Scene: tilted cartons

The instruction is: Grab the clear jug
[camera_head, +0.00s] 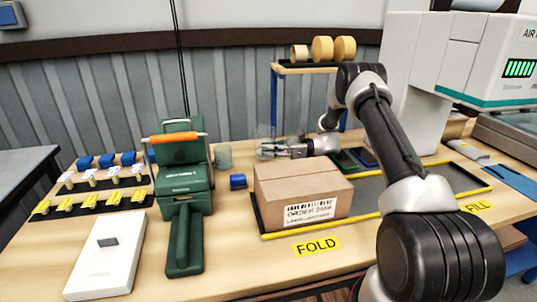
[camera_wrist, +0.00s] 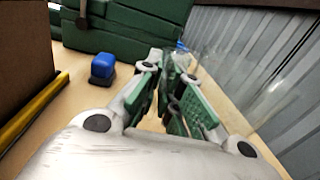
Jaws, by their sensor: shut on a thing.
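The clear jug (camera_head: 266,138) stands behind the carton in the head view, faint against the grey wall. My gripper (camera_head: 266,150) reaches it from the right and is shut on it. In the wrist view my gripper (camera_wrist: 176,98) has its green-padded fingers close together, and the jug's transparent body (camera_wrist: 268,82) shows to their right. Which part of the jug lies between the fingers is hard to make out.
A brown carton (camera_head: 300,193) sits on the yellow-edged area in front of my gripper. A green tape machine (camera_head: 185,190), a greyish translucent cup (camera_head: 223,157) and a small blue object (camera_head: 238,182) stand to the left. A small shelf (camera_head: 300,67) holds tape rolls behind.

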